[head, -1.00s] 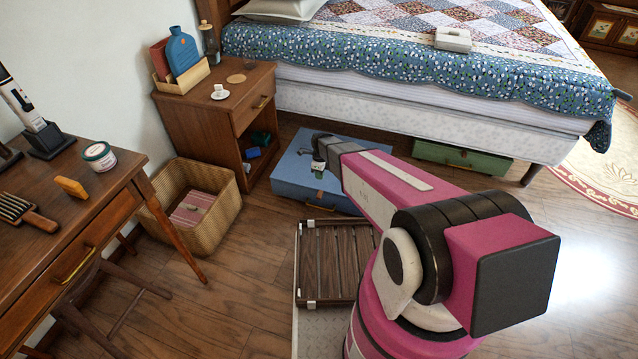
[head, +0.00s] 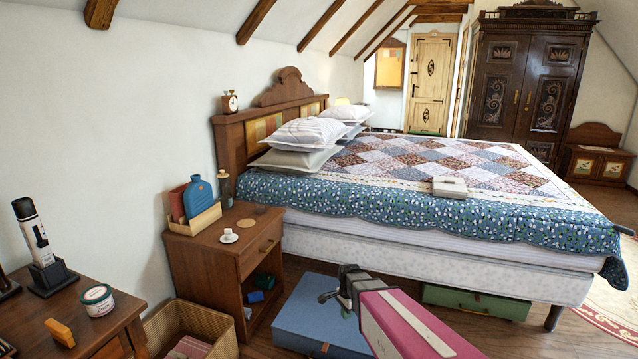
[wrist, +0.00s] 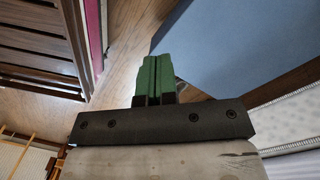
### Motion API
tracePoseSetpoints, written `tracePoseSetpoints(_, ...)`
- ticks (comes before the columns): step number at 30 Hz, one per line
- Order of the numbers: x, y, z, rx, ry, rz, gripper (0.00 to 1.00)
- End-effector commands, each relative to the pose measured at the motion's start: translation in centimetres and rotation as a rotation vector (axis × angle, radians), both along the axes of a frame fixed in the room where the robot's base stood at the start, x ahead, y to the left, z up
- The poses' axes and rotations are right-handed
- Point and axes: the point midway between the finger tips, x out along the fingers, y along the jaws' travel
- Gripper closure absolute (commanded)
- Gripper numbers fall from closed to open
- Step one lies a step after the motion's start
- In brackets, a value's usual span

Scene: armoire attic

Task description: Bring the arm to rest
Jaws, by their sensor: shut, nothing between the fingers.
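My gripper (head: 328,296) shows in the head view at the end of my arm, in front of the bedside and over or near a blue case on the floor. In the wrist view its green fingers (wrist: 154,76) are together, with nothing visible between them. My pink arm reaches in from the bottom edge of the head view, and its lower part is out of frame.
The blue case (head: 318,318) also fills the upper right of the wrist view (wrist: 225,45). A nightstand (head: 205,262) and wicker basket (head: 160,322) stand left. The bed (head: 420,250) is behind, with a green case (head: 475,301) under it. A dark slatted wooden piece (wrist: 35,45) lies nearby.

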Motion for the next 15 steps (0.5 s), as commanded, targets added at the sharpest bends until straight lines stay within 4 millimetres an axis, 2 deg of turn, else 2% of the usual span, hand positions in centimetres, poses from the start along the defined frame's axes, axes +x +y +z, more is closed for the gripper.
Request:
tracePoseSetpoints(1,-1.6,-1.1,1.7,0.003,-0.010,0.088,1.00)
tracePoseSetpoints(6,-4.8,-3.8,5.4,0.007,-0.035,0.415,1.00)
tracePoseSetpoints(12,-8.7,-6.6,9.3,0.005,-0.057,0.785,1.00)
tracePoseSetpoints(15,-10.2,-7.7,10.7,0.003,-0.063,0.932,1.00)
